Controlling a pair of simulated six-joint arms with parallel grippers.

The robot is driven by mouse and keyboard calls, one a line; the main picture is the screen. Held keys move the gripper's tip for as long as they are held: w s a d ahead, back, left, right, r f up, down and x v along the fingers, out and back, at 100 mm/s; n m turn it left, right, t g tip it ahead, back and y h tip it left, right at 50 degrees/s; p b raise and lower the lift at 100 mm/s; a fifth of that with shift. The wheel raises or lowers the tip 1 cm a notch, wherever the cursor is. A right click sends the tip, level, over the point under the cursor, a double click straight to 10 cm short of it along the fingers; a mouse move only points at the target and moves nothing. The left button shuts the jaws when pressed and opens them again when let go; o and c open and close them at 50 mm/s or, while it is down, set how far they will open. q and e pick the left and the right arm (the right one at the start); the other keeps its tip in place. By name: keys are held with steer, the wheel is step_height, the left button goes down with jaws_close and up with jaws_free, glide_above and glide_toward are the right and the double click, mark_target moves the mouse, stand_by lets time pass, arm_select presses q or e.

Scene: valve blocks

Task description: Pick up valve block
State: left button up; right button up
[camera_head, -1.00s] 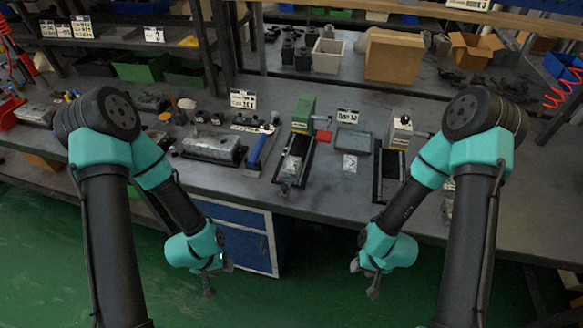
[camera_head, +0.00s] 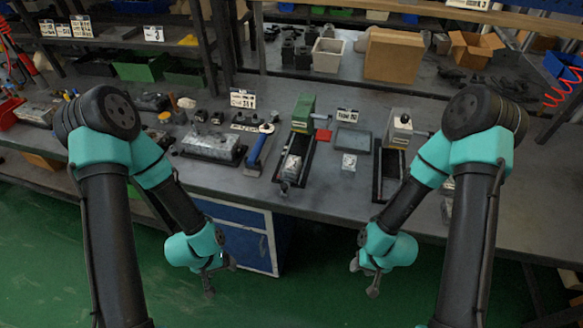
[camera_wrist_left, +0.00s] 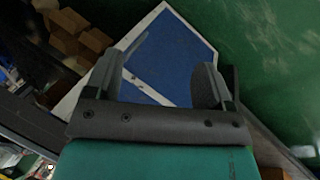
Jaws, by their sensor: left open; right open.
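A silver metal block (camera_head: 292,164), which looks like a valve block, sits in a dark open fixture (camera_head: 279,180) in front of a green box-shaped unit on the bench. A larger silver block (camera_head: 211,145) lies in a dark tray to its left. I cannot tell which is meant. My left gripper (camera_head: 220,277) hangs in front of the bench, below its top, open and empty. In the left wrist view its spread fingers (camera_wrist_left: 172,70) have nothing between them. My right gripper (camera_head: 365,279) hangs likewise on the right, open and apart from everything.
A blue-handled tool (camera_head: 259,151) lies between the large block and the fixture. A shallow grey tray (camera_head: 353,139) and a second dark fixture (camera_head: 389,171) stand to the right. A blue cabinet (camera_head: 240,241) is under the bench. Green floor (camera_head: 320,275) lies clear between my grippers.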

arm_select(q)
steer(key=o, duration=0.4)
steer(key=shift+w, duration=0.1)
